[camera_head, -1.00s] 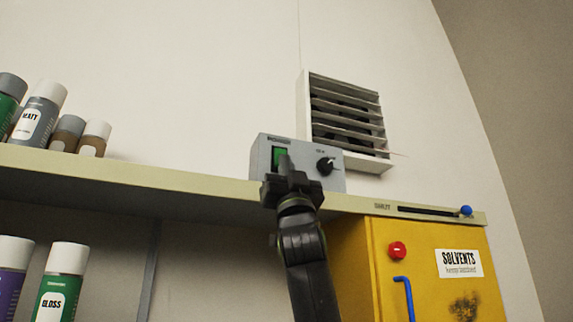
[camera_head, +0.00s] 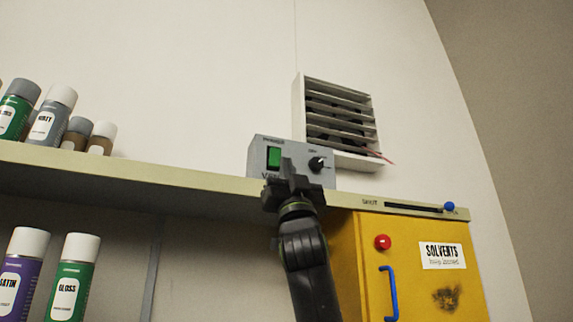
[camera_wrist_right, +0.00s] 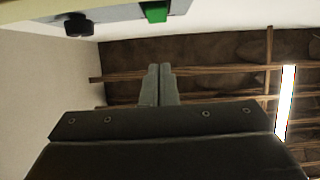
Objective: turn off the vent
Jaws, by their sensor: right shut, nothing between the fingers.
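The vent (camera_head: 338,122) is a white louvred grille on the wall, with a thin red streamer at its lower right. Below it a grey control box (camera_head: 318,178) stands on the shelf, with a green rocker switch (camera_head: 274,157) and a black knob (camera_head: 317,164). My right gripper (camera_head: 287,168) is shut and empty, in front of the box, just right of and below the green switch. In the right wrist view its fingertips (camera_wrist_right: 160,68) are together, apart from the green switch (camera_wrist_right: 155,12) and black knob (camera_wrist_right: 78,25) at the top edge. My left gripper is not in view.
A beige shelf (camera_head: 150,178) runs along the wall with several spray cans (camera_head: 50,115) at left. A yellow solvents cabinet (camera_head: 440,290) stands at right with a red button (camera_head: 382,242), a blue handle (camera_head: 390,290) and a slider with blue knob (camera_head: 449,206) above.

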